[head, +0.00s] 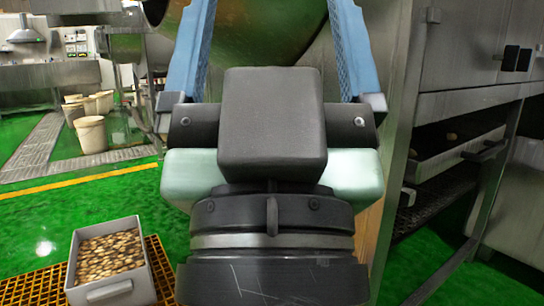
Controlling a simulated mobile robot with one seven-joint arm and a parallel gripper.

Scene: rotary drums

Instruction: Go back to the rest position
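My gripper (270,45) fills the middle of the head view, seen from behind, with its dark body low and central. Its two blue fingers stand wide apart, one at the left and one at the right. It is open, and I see nothing held between the fingers. The fingertips run out of the top of the picture. The curved metal drum (250,30) shows behind and between the fingers. My gripper's body hides the lower middle of the scene.
A grey crate (136,282) of small brown pieces sits on an orange grating (160,262) at lower left. Several pale buckets (90,134) stand further back. A steel cabinet with racks (456,105) is close on the right. Green floor (70,205) is clear at left.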

